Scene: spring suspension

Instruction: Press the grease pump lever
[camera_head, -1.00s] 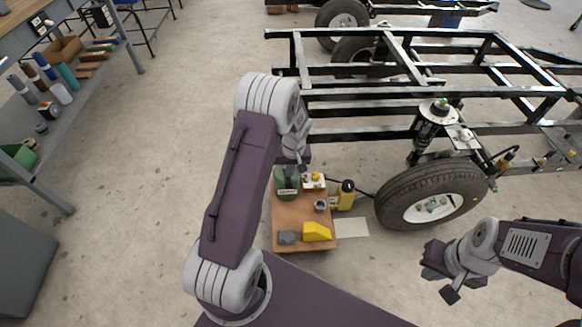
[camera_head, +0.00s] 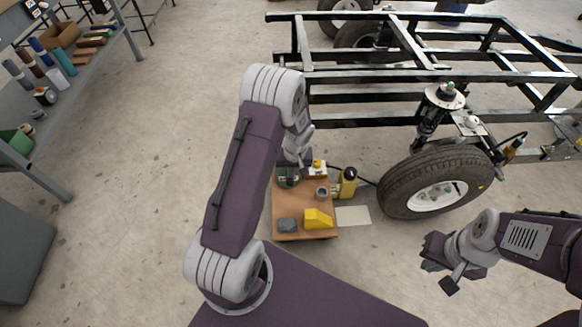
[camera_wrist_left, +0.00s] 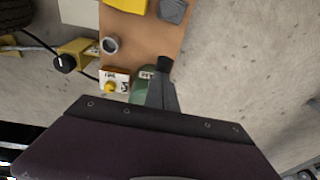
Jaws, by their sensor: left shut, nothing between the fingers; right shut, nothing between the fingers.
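The green grease pump (camera_head: 289,178) stands on a small brown-topped stand (camera_head: 291,205) in the head view, partly behind my left gripper (camera_head: 299,162). In the left wrist view the pump (camera_wrist_left: 141,87) shows only in part. A grey bar with a black end (camera_wrist_left: 165,64), apparently its lever, lies across the pump and passes out of sight behind my gripper's dark body. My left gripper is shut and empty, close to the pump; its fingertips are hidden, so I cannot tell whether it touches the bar. My right gripper (camera_head: 443,272) is shut and empty at lower right.
On the stand are a yellow block (camera_head: 318,219), a grey lump (camera_head: 287,225), a small grey cup (camera_head: 322,191) and a box with a yellow button (camera_head: 317,169). A wheel (camera_head: 436,184) and black frame lie right; shelves stand left.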

